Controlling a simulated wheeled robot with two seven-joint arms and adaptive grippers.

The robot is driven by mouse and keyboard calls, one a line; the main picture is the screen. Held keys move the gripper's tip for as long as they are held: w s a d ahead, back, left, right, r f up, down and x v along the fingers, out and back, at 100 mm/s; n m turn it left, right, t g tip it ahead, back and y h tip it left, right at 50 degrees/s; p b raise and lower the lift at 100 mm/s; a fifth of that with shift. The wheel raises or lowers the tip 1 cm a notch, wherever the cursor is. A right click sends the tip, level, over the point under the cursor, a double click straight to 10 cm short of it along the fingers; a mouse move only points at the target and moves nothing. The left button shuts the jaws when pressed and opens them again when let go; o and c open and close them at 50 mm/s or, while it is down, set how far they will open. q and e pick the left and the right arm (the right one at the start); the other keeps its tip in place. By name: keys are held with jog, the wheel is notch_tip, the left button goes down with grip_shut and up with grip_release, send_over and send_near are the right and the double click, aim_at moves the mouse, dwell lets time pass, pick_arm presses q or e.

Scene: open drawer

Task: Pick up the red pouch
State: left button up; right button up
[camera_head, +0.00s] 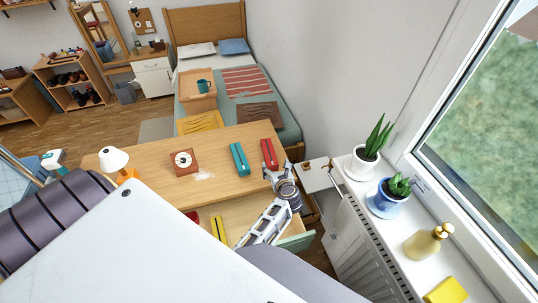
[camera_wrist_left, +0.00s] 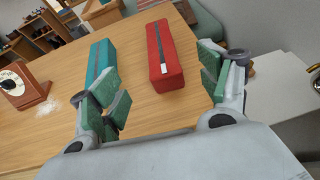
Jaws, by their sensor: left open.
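The red pouch (camera_head: 269,152) is a long box-shaped case with a dark zip strip, lying near the right end of the wooden desk. It also shows in the left wrist view (camera_wrist_left: 164,62), between and beyond the fingers. My left gripper (camera_head: 279,174) is at the near end of the pouch in the head view. In the left wrist view my left gripper (camera_wrist_left: 163,95) is open and empty, its green-padded fingers spread either side of the pouch's near end, apart from it. My right gripper is not in view.
A teal pouch (camera_head: 239,159) lies left of the red one, close to a finger in the wrist view. An open drawer (camera_head: 297,242) below holds a yellow item (camera_head: 218,229). A windowsill is right.

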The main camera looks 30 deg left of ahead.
aim_at(272, 162)
pick_arm(q)
jog(key=shift+b+x, duration=1.2)
jog(key=shift+x, duration=1.55)
jog(key=shift+b+x, duration=0.45)
jog(key=shift+x, duration=0.65)
jog(key=shift+w+a, duration=0.2)
